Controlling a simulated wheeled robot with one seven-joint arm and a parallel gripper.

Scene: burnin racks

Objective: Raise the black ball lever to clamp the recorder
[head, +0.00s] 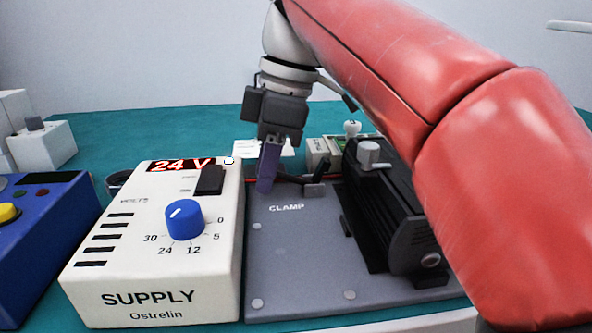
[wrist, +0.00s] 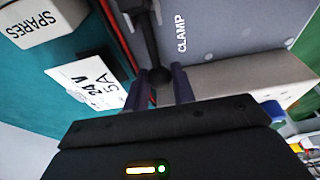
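The black ball lever (head: 290,178) stands on the grey plate beside the CLAMP lettering and lies low, close to flat. In the wrist view its arm (wrist: 146,30) runs down to a dark ball (wrist: 160,76). My gripper (head: 268,170) points down at the lever's ball end; in the wrist view my gripper (wrist: 162,80) has its two purple fingers on either side of the ball, apparently touching it. In the head view the fingers hide the ball. The recorder, apparently the black ribbed unit (head: 388,210), sits on the right of the grey plate (head: 300,255).
The white SUPPLY box (head: 160,270) with a blue knob stands close left of the plate. A blue box (head: 40,240) is further left. A label card (wrist: 88,82) and a SPARES box (wrist: 38,20) lie near my gripper.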

